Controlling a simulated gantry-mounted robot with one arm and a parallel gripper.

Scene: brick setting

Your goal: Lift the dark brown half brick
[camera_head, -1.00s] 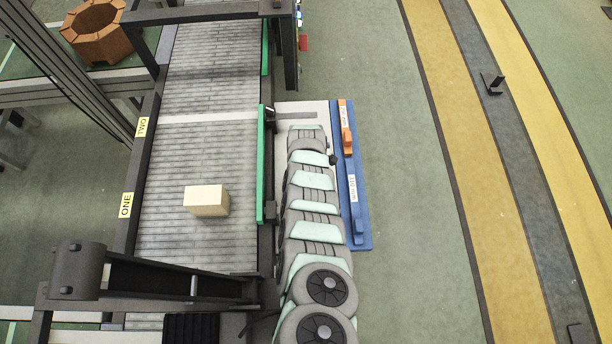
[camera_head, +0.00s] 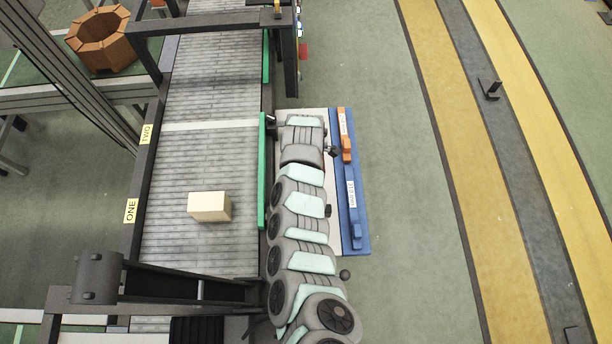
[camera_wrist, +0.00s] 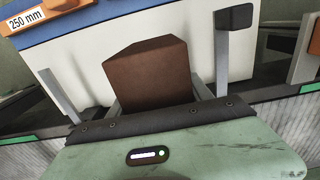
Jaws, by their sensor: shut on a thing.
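The dark brown half brick (camera_wrist: 148,75) is in the middle of the wrist view, its top and front faces showing. My gripper (camera_wrist: 158,95) is shut on it, with a grey finger close against each side. The brick's lower end is hidden by the gripper's body, so I cannot tell whether it is clear of the surface below. In the head view my arm covers both the brick and the gripper, above the white board (camera_head: 318,114) right of the conveyor.
A pale tan brick (camera_head: 209,207) lies on the conveyor (camera_head: 200,165) near the label ONE. The blue gauge board (camera_head: 359,222), with orange and blue pieces, borders the white board's right side. A ring of orange-brown bricks (camera_head: 100,42) stands far left. Open floor lies right.

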